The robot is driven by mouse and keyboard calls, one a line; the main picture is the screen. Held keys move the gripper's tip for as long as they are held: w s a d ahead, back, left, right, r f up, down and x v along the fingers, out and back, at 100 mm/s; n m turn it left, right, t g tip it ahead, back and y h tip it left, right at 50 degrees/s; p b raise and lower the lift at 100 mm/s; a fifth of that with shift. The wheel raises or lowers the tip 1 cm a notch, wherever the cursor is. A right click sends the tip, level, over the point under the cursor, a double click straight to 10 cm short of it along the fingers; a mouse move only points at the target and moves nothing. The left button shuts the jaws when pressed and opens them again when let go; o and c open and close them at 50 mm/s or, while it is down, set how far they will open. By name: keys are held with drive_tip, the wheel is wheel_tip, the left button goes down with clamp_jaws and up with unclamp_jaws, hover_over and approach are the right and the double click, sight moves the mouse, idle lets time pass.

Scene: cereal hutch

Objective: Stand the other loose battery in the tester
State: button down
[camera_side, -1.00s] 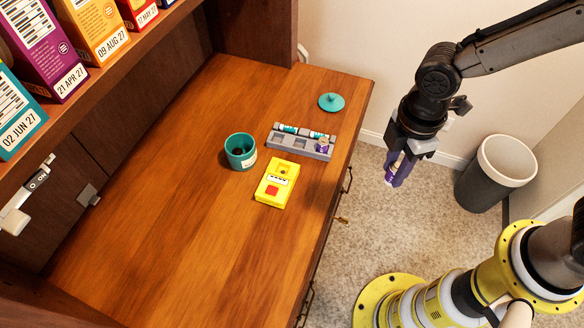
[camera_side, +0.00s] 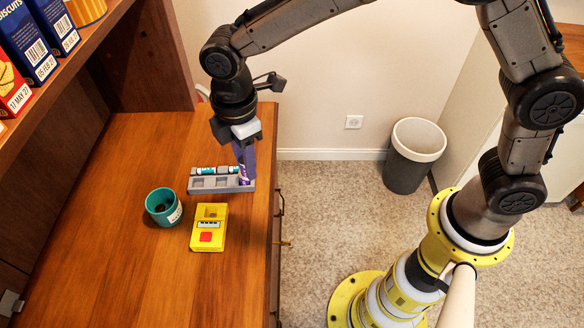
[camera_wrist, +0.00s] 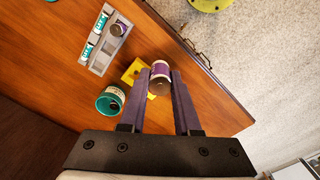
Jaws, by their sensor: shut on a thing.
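My gripper (camera_wrist: 160,92) is shut on a purple-and-white battery (camera_wrist: 160,71), held between the fingertips in the wrist view. The yellow tester (camera_side: 209,233), with a red button, lies on the desk in front of the tray. In the wrist view the tester (camera_wrist: 129,74) is partly hidden behind the fingers and held battery.
A teal cup (camera_side: 163,208) stands left of the tester, with something dark inside. A shelf with boxes (camera_side: 55,24) overhangs the desk's left side. The front left desk (camera_side: 110,270) is clear. A bin (camera_side: 413,158) stands on the floor.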

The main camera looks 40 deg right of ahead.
drive_tip(key=w+a+f, duration=0.2)
drive_tip(key=w+a, duration=0.3)
drive_tip(key=w, duration=0.1)
drive_tip(key=shift+w+a+f, duration=0.15)
drive_tip(key=shift+a+f, duration=0.25)
drive_tip(key=shift+f, duration=1.4)
drive_tip(key=shift+w+a+f, duration=0.15)
drive_tip(key=shift+a+f, duration=0.2)
drive_tip(key=shift+f, duration=1.45)
drive_tip(key=shift+w+a+f, duration=0.15)
drive_tip(key=shift+a+f, duration=0.25)
drive_tip(key=shift+f, duration=1.4)
drive_tip(key=shift+f, duration=1.05)
drive_tip(key=shift+c, duration=1.1)
unclamp_jaws()
drive_tip(key=shift+r, duration=0.1)
drive_tip(key=shift+r, duration=2.55)
